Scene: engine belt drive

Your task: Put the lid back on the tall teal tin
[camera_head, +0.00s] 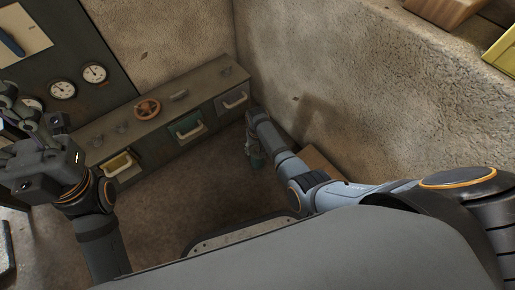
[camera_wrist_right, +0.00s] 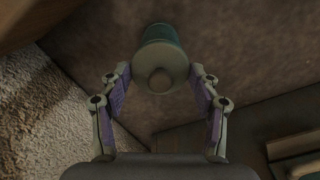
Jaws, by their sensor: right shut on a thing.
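The tall teal tin (camera_head: 257,160) is low near the corner, mostly hidden behind my right arm in the head view. In the right wrist view its teal side (camera_wrist_right: 158,33) shows beyond a pale round lid (camera_wrist_right: 178,66) with a knob in the middle. My right gripper (camera_wrist_right: 159,76) is shut on the lid, one finger on each side. The lid lines up with the tin, but I cannot tell whether it is seated. My left gripper (camera_head: 25,125) is raised at the far left, away from the tin; its finger opening is unclear.
A long grey cabinet (camera_head: 215,98) with handled drawers and a red handwheel (camera_head: 147,108) stands along the back wall. A gauge panel (camera_head: 62,90) is at the left. Rough walls meet close behind the tin. The brown floor (camera_head: 190,185) before the drawers looks clear.

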